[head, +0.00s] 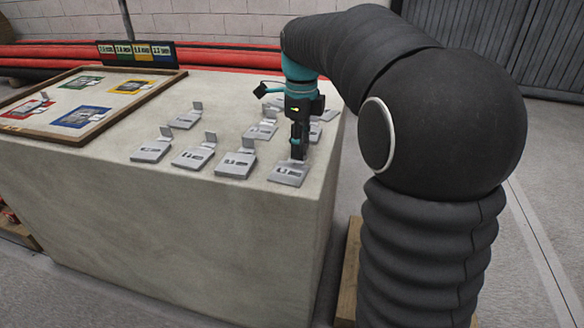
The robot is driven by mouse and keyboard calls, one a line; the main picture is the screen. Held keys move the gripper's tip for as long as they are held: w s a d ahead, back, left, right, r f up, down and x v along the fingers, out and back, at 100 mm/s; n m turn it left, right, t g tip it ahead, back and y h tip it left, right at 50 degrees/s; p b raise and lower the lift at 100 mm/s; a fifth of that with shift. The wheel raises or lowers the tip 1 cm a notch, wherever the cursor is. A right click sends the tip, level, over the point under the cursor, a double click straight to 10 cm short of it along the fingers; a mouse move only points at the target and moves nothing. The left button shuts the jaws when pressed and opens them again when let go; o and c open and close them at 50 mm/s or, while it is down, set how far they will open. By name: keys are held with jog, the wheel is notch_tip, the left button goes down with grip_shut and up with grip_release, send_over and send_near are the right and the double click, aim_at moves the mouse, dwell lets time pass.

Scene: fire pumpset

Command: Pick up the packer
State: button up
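Several grey metal plates with upright tabs, which look like the packers, stand in rows on a concrete block. In the front row are a left packer (150,152), a second packer (193,158), a third packer (236,166) and a right packer (287,175) near the block's corner. My gripper (298,155) points down at the right packer, by its upright tab, and partly hides it. I cannot tell whether it touches the tab or whether its fingers are open or shut. More packers stand behind, such as the back left packer (184,122); some are partly hidden by my gripper.
The concrete block (170,210) has a wooden-framed board (45,105) on its left, with red, green, yellow and blue patches. A dark stand with coloured labels (137,51) is behind it. Red pipes (230,60) lie beyond the block. My arm fills the right side.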

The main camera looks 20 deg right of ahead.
grip_shut()
